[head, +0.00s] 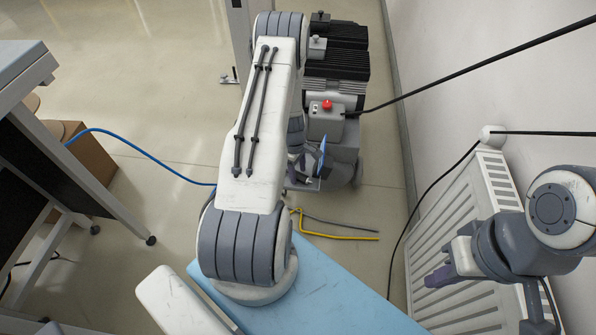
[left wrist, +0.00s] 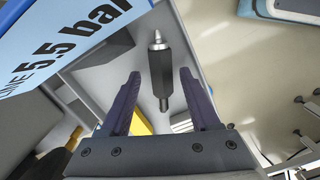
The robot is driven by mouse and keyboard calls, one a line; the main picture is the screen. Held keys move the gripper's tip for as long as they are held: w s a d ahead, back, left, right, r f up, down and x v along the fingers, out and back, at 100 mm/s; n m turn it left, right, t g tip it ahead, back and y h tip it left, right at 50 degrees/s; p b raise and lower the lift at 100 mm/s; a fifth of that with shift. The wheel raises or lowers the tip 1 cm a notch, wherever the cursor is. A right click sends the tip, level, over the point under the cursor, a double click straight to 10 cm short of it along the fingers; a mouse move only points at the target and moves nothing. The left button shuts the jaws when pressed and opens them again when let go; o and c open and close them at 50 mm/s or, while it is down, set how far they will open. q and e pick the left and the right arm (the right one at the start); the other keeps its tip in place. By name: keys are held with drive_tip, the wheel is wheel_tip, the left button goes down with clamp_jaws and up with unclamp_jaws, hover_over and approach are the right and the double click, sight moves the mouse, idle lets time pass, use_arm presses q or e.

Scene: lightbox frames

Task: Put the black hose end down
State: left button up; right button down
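The black hose end (left wrist: 160,75), a dark cylinder with a pointed metal tip, shows in the left wrist view against a grey surface (left wrist: 105,75). My left gripper (left wrist: 159,76) is open, with its two purple fingers apart on either side of the hose end and visible gaps to it. Whether the hose end rests on the grey surface is hard to tell. In the head view the left gripper is mostly hidden by my arm beside the machine. My right gripper (head: 440,277) is at the right over the radiator; its finger gap is not clear.
A blue sign (left wrist: 60,35) reading "5.5 bar" is close to the left gripper. The machine (head: 338,75) has a red button (head: 327,104). A white radiator (head: 455,220) lines the right wall.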

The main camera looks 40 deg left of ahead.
use_arm(q)
drive_tip(key=shift+r, duration=0.1)
drive_tip(key=shift+r, duration=0.25)
wheel_tip(320, 180, up, 12)
drive_tip(key=a+p, duration=0.1)
drive_tip(key=p, duration=0.2)
drive_tip(key=shift+r, duration=0.25)
drive_tip(key=d+r+m, duration=0.5)
drive_tip(key=d+r, duration=0.2)
drive_tip(key=d, duration=0.4)
drive_tip(key=d+r+m, duration=0.6)
drive_tip(key=d+r, duration=0.1)
drive_tip(key=d, duration=0.3)
drive_tip(key=s+d+r+m, duration=0.6)
drive_tip(key=s+d, duration=0.1)
drive_tip(key=d, duration=0.3)
drive_tip(key=s+d+r+m, duration=0.2)
drive_tip(key=s+m, duration=0.3)
drive_tip(key=s, duration=0.2)
drive_tip(key=s+d+r+m, duration=0.2)
drive_tip(key=s+m, duration=0.3)
drive_tip(key=s, duration=0.2)
drive_tip(key=shift+r, duration=0.25)
